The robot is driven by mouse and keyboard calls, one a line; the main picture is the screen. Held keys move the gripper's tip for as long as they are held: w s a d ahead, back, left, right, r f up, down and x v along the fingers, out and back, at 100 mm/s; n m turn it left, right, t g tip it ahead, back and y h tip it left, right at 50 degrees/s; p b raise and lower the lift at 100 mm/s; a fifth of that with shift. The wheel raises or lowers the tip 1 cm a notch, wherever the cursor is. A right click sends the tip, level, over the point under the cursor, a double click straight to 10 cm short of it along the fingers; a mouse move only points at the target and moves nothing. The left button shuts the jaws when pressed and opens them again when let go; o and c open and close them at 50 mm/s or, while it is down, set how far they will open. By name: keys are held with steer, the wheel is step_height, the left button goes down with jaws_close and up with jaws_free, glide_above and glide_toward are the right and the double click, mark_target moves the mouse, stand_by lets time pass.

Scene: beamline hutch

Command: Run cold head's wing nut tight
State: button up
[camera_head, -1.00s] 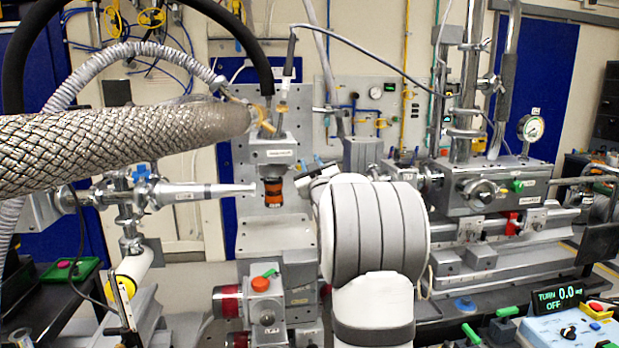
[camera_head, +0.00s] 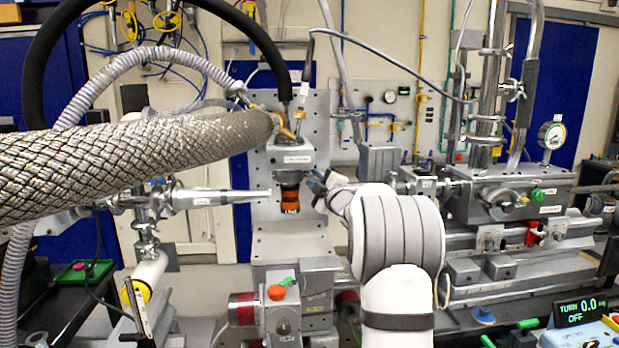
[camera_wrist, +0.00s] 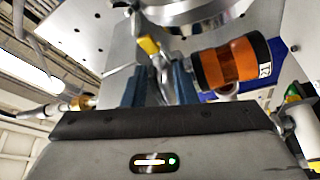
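The cold head (camera_head: 291,157) is a grey labelled block on an upright plate, with an orange and black cylinder (camera_head: 290,197) below it. My gripper (camera_head: 316,184) is just right of that cylinder, with blue fingers pointing up and left. In the wrist view the two blue fingers (camera_wrist: 158,85) stand apart. A yellow-tipped metal piece (camera_wrist: 148,46) shows at or beyond the gap, under a round metal flange (camera_wrist: 195,12). It may be the wing nut; I cannot tell whether the fingers touch it. The orange cylinder (camera_wrist: 232,62) is right of the fingers.
A thick braided hose (camera_head: 130,160) crosses the left. A metal nozzle (camera_head: 215,197) points at the cylinder from the left. A valve assembly with a gauge (camera_head: 551,136) stands at right. A display (camera_head: 580,308) reads "TURN 0.0" and "OFF".

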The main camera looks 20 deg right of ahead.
steer(key=shift+w, duration=0.35)
steer(key=shift+c, duration=0.5)
jaws_close()
